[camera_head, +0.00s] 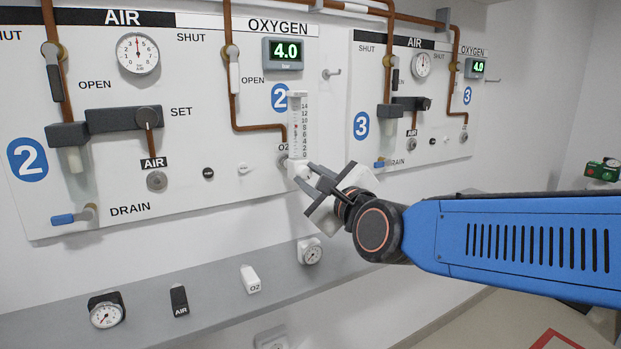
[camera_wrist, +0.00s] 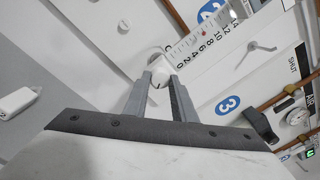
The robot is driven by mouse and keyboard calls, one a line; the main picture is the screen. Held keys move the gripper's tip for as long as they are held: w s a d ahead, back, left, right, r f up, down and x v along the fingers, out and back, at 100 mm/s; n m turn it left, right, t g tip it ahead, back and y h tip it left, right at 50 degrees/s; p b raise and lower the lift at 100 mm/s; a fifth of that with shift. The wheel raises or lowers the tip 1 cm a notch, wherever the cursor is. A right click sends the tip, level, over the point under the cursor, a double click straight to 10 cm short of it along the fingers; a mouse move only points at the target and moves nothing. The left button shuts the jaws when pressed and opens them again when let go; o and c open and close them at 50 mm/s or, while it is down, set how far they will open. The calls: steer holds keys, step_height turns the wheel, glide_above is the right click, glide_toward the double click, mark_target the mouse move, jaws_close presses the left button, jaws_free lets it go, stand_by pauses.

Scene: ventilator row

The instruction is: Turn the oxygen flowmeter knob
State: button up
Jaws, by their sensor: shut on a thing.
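The oxygen flowmeter (camera_head: 297,125) is a clear upright tube with a printed scale on panel 2, under the OXYGEN label. A small red mark shows in the tube near the middle of the scale. Its white knob (camera_head: 294,167) is at the bottom of the tube. My gripper (camera_head: 304,172) reaches in from the right and is shut on the knob. In the wrist view the knob (camera_wrist: 159,78) sits between the two grey fingers, and the scale (camera_wrist: 205,38) runs up to the right. The fingers hide part of the knob.
Panel 2 (camera_head: 195,205) carries copper pipes, an air gauge (camera_head: 138,54) and a 4.0 display (camera_head: 286,52). Panel 3 (camera_head: 440,140) is to the right. A grey ledge (camera_head: 215,295) below holds a gauge (camera_head: 106,312), an AIR block (camera_head: 179,300) and an O2 block (camera_head: 250,279).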

steer(key=shift+f, duration=0.1)
steer(key=o, duration=1.1)
steer(key=shift+s, duration=0.1)
steer(key=v, duration=1.7)
steer(key=shift+d, duration=0.2)
